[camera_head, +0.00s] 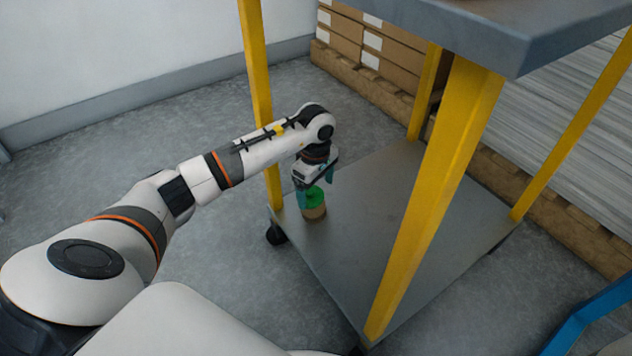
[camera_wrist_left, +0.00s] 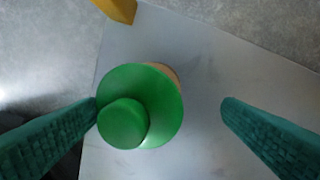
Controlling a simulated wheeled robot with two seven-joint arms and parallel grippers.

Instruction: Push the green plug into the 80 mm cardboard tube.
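The green plug (camera_head: 315,195) is a disc with a smaller round knob. It sits on top of the upright tan cardboard tube (camera_head: 314,213), which stands near the corner of the cart's lower shelf. In the left wrist view the plug (camera_wrist_left: 160,100) covers nearly all of the tube, whose tan rim (camera_wrist_left: 166,71) shows at the upper right. I cannot tell how deep the plug sits. My left gripper (camera_head: 316,185) is above it, open, with teal fingers either side. The left finger in the wrist view is close to the knob; the other is well clear. My right gripper is not in view.
The grey lower shelf (camera_head: 385,215) is otherwise bare. Yellow cart posts (camera_head: 436,195) rise around it, one (camera_head: 259,90) close behind my left arm. The grey upper top (camera_head: 480,25) overhangs. Cardboard boxes (camera_head: 365,45) on a pallet stand behind.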

